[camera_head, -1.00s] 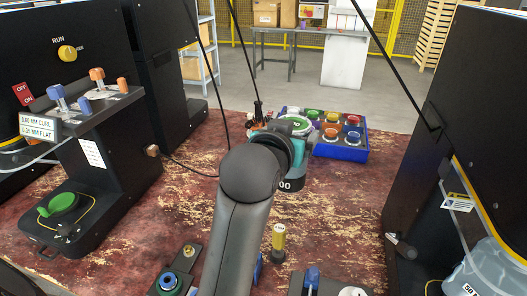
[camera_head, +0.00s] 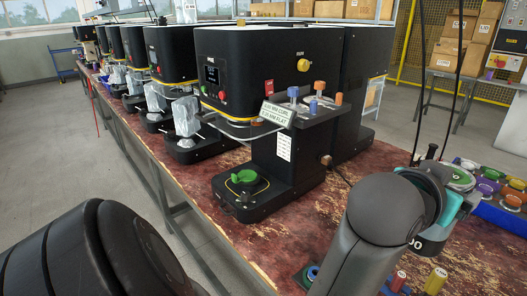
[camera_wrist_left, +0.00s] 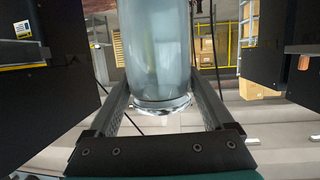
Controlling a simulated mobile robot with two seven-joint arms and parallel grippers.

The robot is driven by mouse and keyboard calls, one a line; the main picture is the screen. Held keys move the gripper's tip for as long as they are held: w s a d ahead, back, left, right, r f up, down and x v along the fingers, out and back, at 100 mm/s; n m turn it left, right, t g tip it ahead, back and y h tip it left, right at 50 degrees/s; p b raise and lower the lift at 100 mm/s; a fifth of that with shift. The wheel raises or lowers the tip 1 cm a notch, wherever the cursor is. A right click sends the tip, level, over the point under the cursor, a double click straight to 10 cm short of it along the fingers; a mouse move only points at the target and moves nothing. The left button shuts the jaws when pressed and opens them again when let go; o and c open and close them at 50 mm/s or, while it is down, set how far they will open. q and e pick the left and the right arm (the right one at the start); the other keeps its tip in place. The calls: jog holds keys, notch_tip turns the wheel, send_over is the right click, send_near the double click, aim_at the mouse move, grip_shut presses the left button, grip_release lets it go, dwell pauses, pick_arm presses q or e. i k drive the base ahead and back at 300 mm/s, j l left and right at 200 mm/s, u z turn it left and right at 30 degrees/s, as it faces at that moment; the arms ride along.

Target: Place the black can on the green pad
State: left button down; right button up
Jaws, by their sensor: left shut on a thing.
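The green pad (camera_head: 245,178) is a round green piece on the low base of the nearest black machine, in the middle of the head view. My left gripper (camera_head: 440,178) is at the right of the head view, far to the right of the pad, partly hidden behind its own wrist. In the left wrist view the left gripper (camera_wrist_left: 160,80) is shut on a clear grey-blue cylinder (camera_wrist_left: 158,45), held upright. I make out no black can for certain, and cannot tell whether this cylinder is it. My right gripper is not in view.
A blue tray (camera_head: 502,218) with several coloured-lid cans stands at the far right. Small red (camera_head: 398,281) and yellow-topped (camera_head: 436,281) pieces stand near the front edge. A row of black machines (camera_head: 130,62) runs back left. The worn red tabletop (camera_head: 265,235) is open before the pad.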

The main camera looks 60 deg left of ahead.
aim_at(247, 176)
jog(key=k+j+u, duration=0.25)
jog(key=j, duration=0.45)
jog(key=j+u, duration=0.3)
jog(key=j, duration=0.35)
